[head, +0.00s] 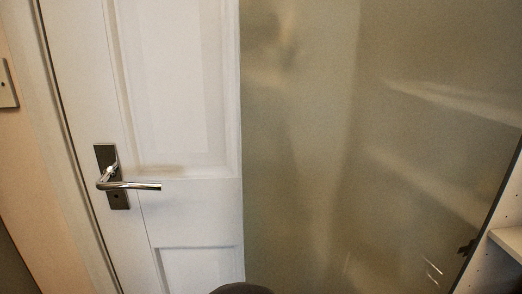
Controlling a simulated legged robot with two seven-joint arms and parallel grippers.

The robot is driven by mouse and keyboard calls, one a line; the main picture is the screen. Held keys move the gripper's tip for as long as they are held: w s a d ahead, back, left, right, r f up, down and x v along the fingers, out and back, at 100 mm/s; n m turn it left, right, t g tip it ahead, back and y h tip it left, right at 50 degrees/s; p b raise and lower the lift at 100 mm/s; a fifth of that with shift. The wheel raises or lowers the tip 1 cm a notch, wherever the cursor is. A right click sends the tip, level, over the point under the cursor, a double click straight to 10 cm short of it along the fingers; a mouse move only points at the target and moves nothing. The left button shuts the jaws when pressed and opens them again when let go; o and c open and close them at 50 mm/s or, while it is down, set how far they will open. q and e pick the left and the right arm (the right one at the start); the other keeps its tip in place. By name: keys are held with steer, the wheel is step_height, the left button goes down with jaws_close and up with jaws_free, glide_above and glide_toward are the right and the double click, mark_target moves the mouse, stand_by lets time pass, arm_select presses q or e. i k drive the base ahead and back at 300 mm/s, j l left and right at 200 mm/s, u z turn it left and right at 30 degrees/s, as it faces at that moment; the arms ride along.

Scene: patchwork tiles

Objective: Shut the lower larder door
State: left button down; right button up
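A large grey-beige glossy panel (340,150) fills the middle and right of the head view. It looks like a larder door standing open, seen close up. A small dark fitting (466,247), perhaps a hinge, sits at that edge. I cannot tell whether this panel is the lower or an upper door, as its top and bottom are out of frame. Neither of my grippers is in view.
A white panelled room door (180,80) with a metal lever handle (130,185) stands at the left, partly covered by the panel. A light switch (7,85) is on the wall at far left. A dark rounded shape (240,289) shows at the bottom edge; I cannot identify it.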

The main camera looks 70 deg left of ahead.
mark_target(380, 139)
steer(key=k+l+u, duration=0.15)
steer(key=u, duration=0.25)
steer(key=k+u, duration=0.4)
steer(key=k+j+u, duration=0.25)
steer(key=u, duration=0.25)
steer(key=k, duration=0.1)
